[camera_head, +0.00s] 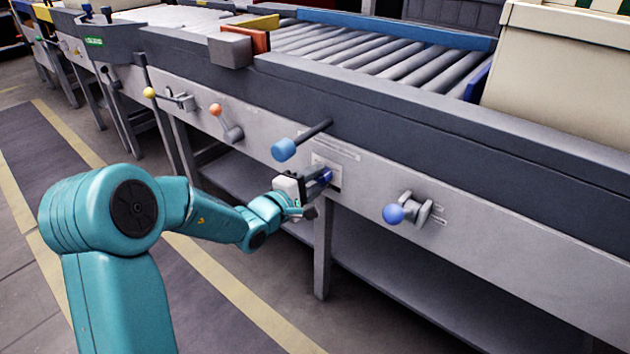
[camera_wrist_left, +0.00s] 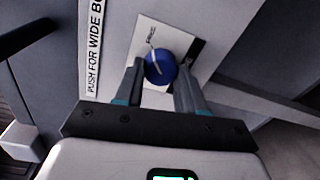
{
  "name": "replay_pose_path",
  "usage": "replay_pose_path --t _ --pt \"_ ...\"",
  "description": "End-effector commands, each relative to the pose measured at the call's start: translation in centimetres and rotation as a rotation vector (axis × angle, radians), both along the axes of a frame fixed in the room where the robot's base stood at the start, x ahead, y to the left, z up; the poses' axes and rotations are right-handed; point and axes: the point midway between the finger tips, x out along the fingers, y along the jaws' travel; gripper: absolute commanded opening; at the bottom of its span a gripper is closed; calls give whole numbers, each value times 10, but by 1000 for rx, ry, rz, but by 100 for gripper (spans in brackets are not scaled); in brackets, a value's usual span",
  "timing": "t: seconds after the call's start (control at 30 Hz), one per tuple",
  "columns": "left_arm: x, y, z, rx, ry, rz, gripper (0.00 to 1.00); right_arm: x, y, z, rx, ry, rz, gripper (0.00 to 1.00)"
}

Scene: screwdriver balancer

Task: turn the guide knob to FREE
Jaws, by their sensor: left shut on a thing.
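The guide knob (camera_wrist_left: 160,67) is round and blue with a pale pointer line, set on a white label plate (camera_wrist_left: 148,36) on the conveyor's side panel. In the head view the blue knob (camera_head: 323,177) shows just beyond my left gripper (camera_head: 311,186). In the left wrist view my left gripper (camera_wrist_left: 160,88) has one finger on each side of the knob and is shut on it. The small lettering on the plate is too small to read. My right gripper is not in view.
A blue-ended lever (camera_head: 285,149) sticks out above the knob. A blue ball handle (camera_head: 394,214) is to the right, and orange (camera_head: 216,109) and yellow (camera_head: 150,92) ball handles are to the left. A table leg (camera_head: 322,250) stands below. The floor at left is clear.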

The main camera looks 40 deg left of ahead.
Motion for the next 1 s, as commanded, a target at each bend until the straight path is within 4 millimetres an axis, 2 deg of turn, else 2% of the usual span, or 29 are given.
replay_pose_path --t 0.1,0.13,0.2,0.47,0.63,0.77,1.0 --pt "0 0 -2 1 4 0 8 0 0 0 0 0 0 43" --pt "0 0 -2 1 4 0 45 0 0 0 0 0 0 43" --pt "0 0 -1 1 3 0 64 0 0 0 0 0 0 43" --pt "0 0 -1 0 1 0 64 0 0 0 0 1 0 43" --pt "-14 2 2 0 1 2 64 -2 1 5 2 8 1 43" --pt "-43 5 5 0 3 4 64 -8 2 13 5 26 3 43" --pt "-108 10 8 0 4 6 64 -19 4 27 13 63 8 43"
